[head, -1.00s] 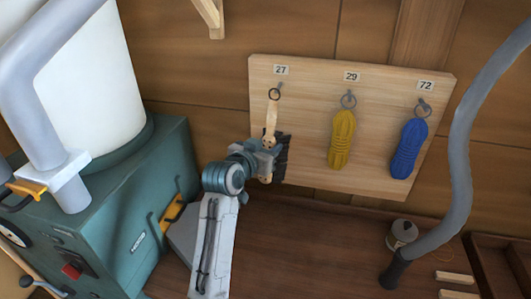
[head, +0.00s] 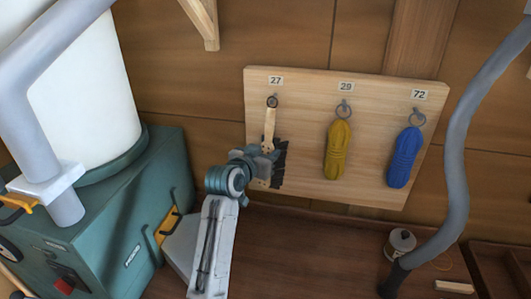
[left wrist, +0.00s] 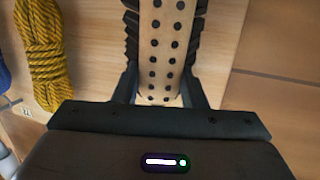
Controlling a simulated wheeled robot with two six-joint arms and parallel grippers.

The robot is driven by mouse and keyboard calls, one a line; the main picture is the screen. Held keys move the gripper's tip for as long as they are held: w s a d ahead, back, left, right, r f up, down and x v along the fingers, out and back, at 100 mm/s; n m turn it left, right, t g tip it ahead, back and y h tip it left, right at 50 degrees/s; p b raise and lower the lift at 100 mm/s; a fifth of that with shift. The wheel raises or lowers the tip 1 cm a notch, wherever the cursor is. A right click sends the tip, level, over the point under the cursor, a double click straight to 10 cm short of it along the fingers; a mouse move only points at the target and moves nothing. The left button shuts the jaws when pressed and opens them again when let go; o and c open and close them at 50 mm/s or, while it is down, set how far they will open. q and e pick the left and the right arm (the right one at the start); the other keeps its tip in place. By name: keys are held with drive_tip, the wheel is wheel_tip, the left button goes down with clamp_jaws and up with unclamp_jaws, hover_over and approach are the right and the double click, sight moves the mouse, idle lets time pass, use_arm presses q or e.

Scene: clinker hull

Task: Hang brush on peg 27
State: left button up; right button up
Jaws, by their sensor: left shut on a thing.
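The brush (head: 269,128) has a pale wooden handle, dark bristles and a small dark ring (head: 272,102) at its top. It hangs nearly upright in front of the board, ring up. The ring overlaps peg 27 (head: 275,97), below the label "27"; I cannot tell whether it is around the peg or in front of it. My left gripper (head: 264,161) is shut on the brush's lower part. In the left wrist view, the dotted wooden brush back (left wrist: 163,45) lies between the fingers of my left gripper (left wrist: 161,88). My right gripper is not in view.
The pale board (head: 305,180) also carries a yellow rope coil (head: 338,150) under 29 and a blue one (head: 405,157) under 72. A grey hose (head: 455,160) curves down at the right. A green machine (head: 100,225) stands at the left. A spool (head: 401,242) is on the dark bench.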

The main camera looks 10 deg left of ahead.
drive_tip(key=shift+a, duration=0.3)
use_arm(q)
drive_tip(key=o, duration=1.1)
drive_tip(key=shift+o, duration=0.2)
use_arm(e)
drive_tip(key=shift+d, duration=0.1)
